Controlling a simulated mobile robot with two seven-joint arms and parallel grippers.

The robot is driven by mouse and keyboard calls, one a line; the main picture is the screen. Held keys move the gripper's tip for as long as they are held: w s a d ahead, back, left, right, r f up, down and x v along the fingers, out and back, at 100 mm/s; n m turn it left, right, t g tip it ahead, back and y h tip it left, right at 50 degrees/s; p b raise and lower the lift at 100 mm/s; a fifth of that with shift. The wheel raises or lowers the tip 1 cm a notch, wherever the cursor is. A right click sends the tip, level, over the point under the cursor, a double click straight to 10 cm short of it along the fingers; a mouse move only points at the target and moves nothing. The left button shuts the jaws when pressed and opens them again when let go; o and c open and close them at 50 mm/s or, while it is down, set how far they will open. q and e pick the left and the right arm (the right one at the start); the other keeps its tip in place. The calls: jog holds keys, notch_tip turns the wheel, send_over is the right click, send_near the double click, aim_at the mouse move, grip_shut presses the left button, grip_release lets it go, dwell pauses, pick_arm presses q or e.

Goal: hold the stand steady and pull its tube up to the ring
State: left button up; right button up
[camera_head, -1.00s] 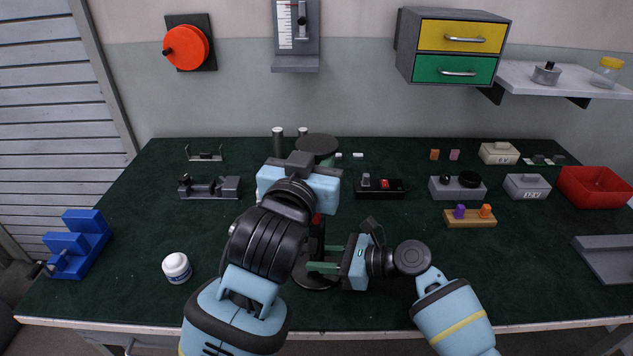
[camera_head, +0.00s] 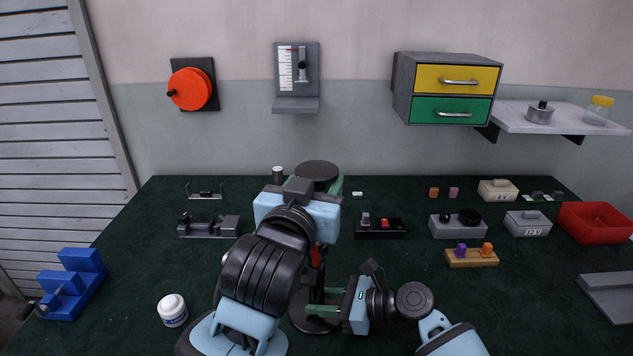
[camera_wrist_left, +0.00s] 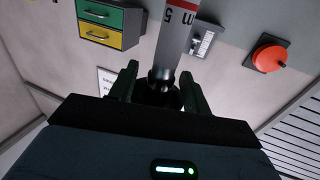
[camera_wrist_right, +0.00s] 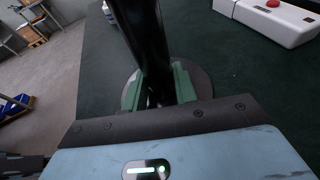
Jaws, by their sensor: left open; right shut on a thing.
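The stand has a round dark base (camera_head: 312,325) on the table and a dark column. A flat dark disc (camera_head: 316,169) shows at the top, just beyond my left gripper (camera_head: 318,187). In the left wrist view a grey tube (camera_wrist_left: 176,40) with a red mark and lettering runs between the open fingers, its dark collar (camera_wrist_left: 163,80) close to them. My left gripper is open around it. My right gripper (camera_head: 313,301) is shut on the black column (camera_wrist_right: 143,40), low over the base (camera_wrist_right: 130,95). My left arm hides much of the stand; I cannot make out the ring clearly.
A black box with a red button (camera_head: 380,228) stands right of the stand. A white jar (camera_head: 172,310) and a blue stepped block (camera_head: 75,285) are at left. Grey boxes (camera_head: 456,226) and a red bin (camera_head: 597,222) are at right.

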pick_arm(q)
jog(key=v, duration=0.7)
jog(key=shift+s, duration=0.2)
pick_arm(e)
jog(key=o, duration=1.1)
jog(key=v, duration=1.2)
jog(key=shift+s, duration=0.1)
